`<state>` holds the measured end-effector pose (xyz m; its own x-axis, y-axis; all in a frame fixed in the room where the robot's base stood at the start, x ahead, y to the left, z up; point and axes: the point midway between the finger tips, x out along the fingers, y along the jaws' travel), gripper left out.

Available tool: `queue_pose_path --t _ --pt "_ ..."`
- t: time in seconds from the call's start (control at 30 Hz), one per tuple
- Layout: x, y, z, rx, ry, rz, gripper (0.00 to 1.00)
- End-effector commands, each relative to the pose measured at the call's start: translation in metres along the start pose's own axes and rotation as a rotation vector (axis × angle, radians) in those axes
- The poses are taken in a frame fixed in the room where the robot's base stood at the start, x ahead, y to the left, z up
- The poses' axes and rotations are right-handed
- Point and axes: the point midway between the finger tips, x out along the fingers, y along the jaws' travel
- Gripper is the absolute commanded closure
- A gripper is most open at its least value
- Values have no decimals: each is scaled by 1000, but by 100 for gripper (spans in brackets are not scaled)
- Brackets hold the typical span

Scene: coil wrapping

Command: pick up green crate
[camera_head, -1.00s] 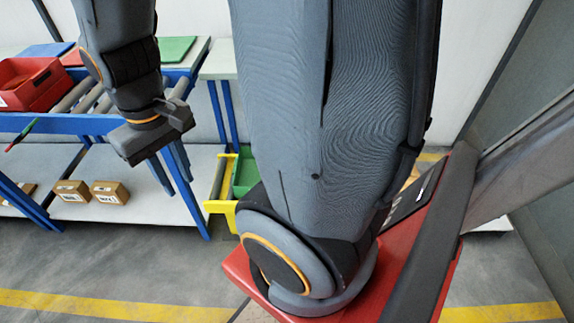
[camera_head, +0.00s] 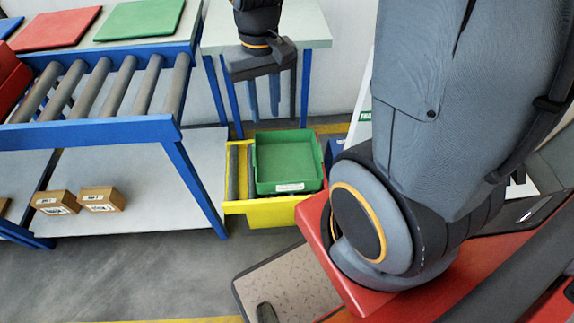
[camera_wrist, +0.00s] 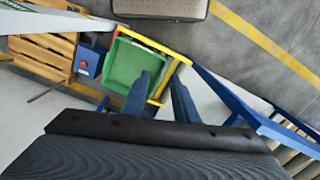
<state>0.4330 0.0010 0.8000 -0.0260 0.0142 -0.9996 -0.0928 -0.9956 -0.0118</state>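The green crate (camera_head: 265,188) is empty inside, has a white label on its front wall, and sits upright on a yellow stand (camera_head: 262,212) beside my red base. It also shows in the wrist view (camera_wrist: 122,62), left of my fingers. My gripper (camera_head: 264,115) hangs pointing down above and behind the crate in the head view. In the wrist view its two blue fingers (camera_wrist: 160,82) are spread apart with nothing between them. The left finger overlaps the crate's edge in that picture; no contact can be made out.
A roller conveyor (camera_head: 95,90) on a blue frame stands left, with a red crate (camera_head: 8,80) at its edge. Behind it are red (camera_head: 55,28) and green (camera_head: 140,18) boards. Small cardboard boxes (camera_head: 102,198) sit on its lower shelf. A pale table (camera_head: 310,30) stands behind the gripper.

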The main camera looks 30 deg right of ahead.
Motion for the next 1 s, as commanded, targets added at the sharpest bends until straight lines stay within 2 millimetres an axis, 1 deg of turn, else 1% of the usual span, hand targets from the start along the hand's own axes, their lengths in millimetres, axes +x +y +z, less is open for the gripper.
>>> queue_pose_path --t 0.03,0.27,0.3,0.37,0.4,0.47,0.5,0.6,0.7,0.8,1.0 --pt "32 1 -18 23 -10 -1 74" --pt "127 0 -80 120 -39 -7 74" --pt "145 0 -90 135 -44 -8 74" --pt "172 0 -105 160 -51 -8 74" --pt "190 -1 -115 174 -56 -9 74" --pt "218 -1 -129 198 -64 -9 74" --pt "236 -1 -138 213 -68 -10 74" --pt "276 -2 -156 248 -79 -10 74" --pt "304 -2 -169 272 -85 -11 74" --pt "321 -2 -177 288 -89 -10 74" --pt "337 -2 -182 300 -91 -11 74"
